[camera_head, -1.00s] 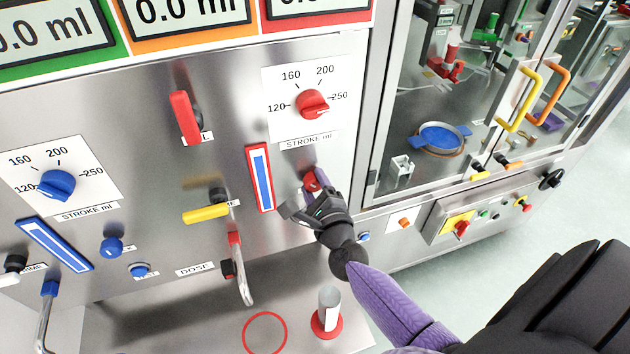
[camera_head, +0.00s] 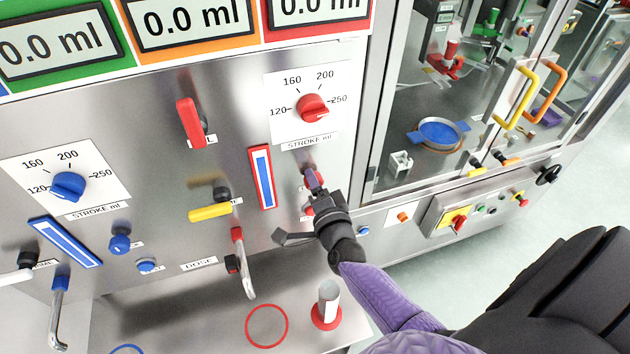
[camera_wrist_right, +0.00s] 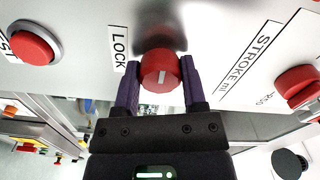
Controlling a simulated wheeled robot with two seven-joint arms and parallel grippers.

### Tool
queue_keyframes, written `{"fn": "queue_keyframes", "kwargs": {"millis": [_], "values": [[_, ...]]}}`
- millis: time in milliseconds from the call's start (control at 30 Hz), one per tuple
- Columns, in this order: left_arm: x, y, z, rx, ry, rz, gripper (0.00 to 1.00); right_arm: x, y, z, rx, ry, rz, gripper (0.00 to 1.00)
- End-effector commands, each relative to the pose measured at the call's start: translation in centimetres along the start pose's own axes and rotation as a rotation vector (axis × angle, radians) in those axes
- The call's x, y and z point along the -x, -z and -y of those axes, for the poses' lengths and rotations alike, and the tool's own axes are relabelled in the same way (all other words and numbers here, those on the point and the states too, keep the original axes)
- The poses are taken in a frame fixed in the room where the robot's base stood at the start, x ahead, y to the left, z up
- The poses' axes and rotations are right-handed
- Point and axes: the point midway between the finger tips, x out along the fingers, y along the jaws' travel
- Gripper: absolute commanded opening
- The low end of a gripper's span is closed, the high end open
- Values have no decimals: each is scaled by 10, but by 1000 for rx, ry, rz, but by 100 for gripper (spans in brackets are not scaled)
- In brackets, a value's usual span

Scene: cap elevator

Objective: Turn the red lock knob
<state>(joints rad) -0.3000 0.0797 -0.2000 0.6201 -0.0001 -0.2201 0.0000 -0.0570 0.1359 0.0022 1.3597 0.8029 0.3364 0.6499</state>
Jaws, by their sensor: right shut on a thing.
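The red lock knob (camera_wrist_right: 160,70) sits on the steel panel beside the LOCK label (camera_wrist_right: 119,48) in the right wrist view. A white line marks its face. The two purple fingers of my right gripper (camera_wrist_right: 160,82) stand on either side of the knob and are shut on it. In the head view my right gripper (camera_head: 313,180) is at the panel below the red stroke dial, and its fingers mostly hide the knob. My left gripper is not in view.
The red stroke dial (camera_head: 313,108) is above the gripper, and a red-framed blue gauge (camera_head: 262,177) is to its left. A red button (camera_wrist_right: 34,42) sits beside the knob. A yellow lever (camera_head: 210,212) and a spout (camera_head: 246,270) are further left. A glass cabinet stands right.

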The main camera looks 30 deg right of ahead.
Motion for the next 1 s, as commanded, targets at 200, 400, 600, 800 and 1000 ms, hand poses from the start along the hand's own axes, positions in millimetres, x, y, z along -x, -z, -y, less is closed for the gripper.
{"fn": "queue_keyframes", "kwargs": {"millis": [200, 400, 600, 800, 1000], "values": [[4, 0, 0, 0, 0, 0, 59, 0, -1, -1, 101, -3, 3, 0], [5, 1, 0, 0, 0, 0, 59, 1, -1, -1, 150, -4, 3, 0], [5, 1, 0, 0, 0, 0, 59, 1, -1, -2, 167, -4, 3, 0], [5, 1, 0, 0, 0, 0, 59, 1, -1, -2, 167, -4, 3, 0], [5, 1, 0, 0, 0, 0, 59, 1, -1, -2, 166, -4, 3, 71]]}}
